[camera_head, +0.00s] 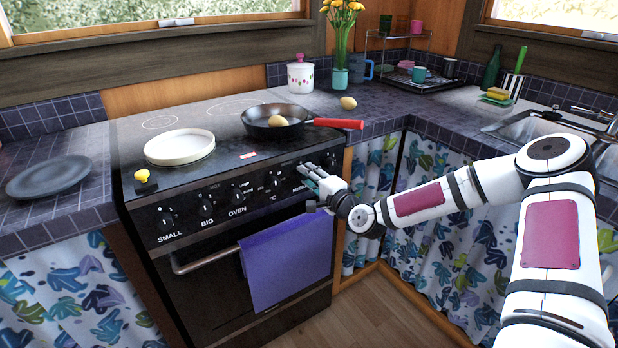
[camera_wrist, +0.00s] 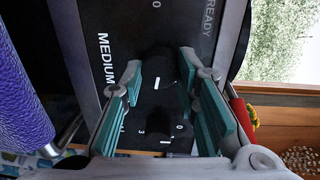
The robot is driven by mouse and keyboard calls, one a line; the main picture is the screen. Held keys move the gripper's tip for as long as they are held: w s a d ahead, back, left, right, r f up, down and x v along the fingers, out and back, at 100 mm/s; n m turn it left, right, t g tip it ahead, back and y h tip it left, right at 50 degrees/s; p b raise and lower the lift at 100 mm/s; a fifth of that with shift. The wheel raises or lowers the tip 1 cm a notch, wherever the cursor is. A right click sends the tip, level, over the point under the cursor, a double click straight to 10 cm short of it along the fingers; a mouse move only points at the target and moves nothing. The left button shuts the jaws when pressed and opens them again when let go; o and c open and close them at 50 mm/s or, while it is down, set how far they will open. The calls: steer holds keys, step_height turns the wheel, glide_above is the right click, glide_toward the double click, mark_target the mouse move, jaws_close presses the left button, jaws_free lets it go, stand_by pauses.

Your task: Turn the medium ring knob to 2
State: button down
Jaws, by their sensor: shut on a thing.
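The stove's black front panel (camera_head: 215,205) carries a row of black knobs with white marks. The label MEDIUM shows at the left of the wrist view (camera_wrist: 106,58), turned sideways. The medium ring knob (camera_wrist: 160,73) is black and sits dark against the panel between my fingers. A short white line shows near it, with the digits 0 and 3 printed lower in the wrist view. Which number the knob points to I cannot tell. My gripper (camera_head: 312,177) is at the right part of the panel. Its green-padded fingers (camera_wrist: 160,72) are shut on the knob, which they hide in the head view.
A black pan (camera_head: 262,122) with a red handle (camera_head: 338,123) stands on the hob above my gripper. A white round dish (camera_head: 180,148) is at the hob's left. A purple towel (camera_head: 287,260) hangs from the oven handle (camera_head: 205,259) below my gripper.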

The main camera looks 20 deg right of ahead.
steer(key=c, duration=1.2)
jaws_free()
steer(key=v, duration=1.2)
steer(key=shift+f, duration=0.1)
